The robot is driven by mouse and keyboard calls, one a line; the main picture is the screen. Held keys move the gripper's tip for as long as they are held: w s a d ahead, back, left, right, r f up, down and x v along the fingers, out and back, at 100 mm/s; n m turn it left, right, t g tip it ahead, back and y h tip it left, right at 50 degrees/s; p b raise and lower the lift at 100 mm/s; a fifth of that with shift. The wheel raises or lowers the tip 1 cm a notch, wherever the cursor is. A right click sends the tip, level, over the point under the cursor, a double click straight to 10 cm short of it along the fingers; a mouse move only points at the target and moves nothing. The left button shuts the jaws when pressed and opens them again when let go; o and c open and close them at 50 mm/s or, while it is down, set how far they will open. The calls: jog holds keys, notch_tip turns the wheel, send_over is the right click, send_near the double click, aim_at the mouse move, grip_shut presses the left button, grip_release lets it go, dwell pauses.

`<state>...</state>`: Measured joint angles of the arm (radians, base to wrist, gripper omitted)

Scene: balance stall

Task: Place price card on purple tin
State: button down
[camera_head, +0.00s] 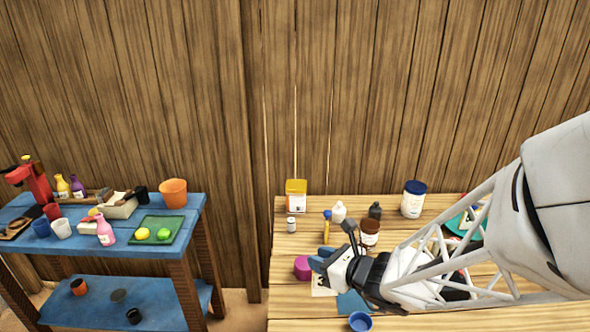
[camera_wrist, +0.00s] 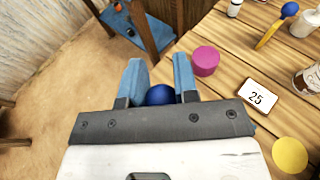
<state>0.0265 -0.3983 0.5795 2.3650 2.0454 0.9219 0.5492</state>
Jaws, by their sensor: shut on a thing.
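The purple tin (camera_head: 302,267) is a short magenta cylinder on the wooden table, just left of my gripper (camera_head: 322,261). It also shows in the wrist view (camera_wrist: 205,60), beyond the right finger and apart from it. A white price card marked 25 (camera_wrist: 258,97) lies on the table right of the tin in the wrist view, clear of the fingers. In the head view a pale flat thing (camera_head: 321,287) beside the tin may be this card, partly hidden. In the wrist view my gripper (camera_wrist: 160,78) is shut on a blue round thing (camera_wrist: 159,95), mostly hidden by the jaw base.
A blue cup (camera_head: 360,321) is near the front. A blue side table (camera_head: 185,214) stands left.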

jog(key=shift+a+r, duration=0.1)
jog(key=shift+a, duration=0.1)
jog(key=shift+w, duration=0.15)
jog(key=w+a, duration=0.1)
jog(key=w, duration=0.6)
jog(key=w+a+f, duration=0.1)
jog(key=w+a, duration=0.1)
jog(key=w, duration=0.6)
jog(key=shift+w+a+f, duration=0.2)
jog(key=shift+a+f, duration=0.05)
jog(key=shift+a, duration=0.05)
jog(key=shift+f, duration=0.1)
jog(key=shift+f, duration=1.65)
jog(key=shift+f, duration=0.15)
jog(key=c, duration=0.9)
grip_release()
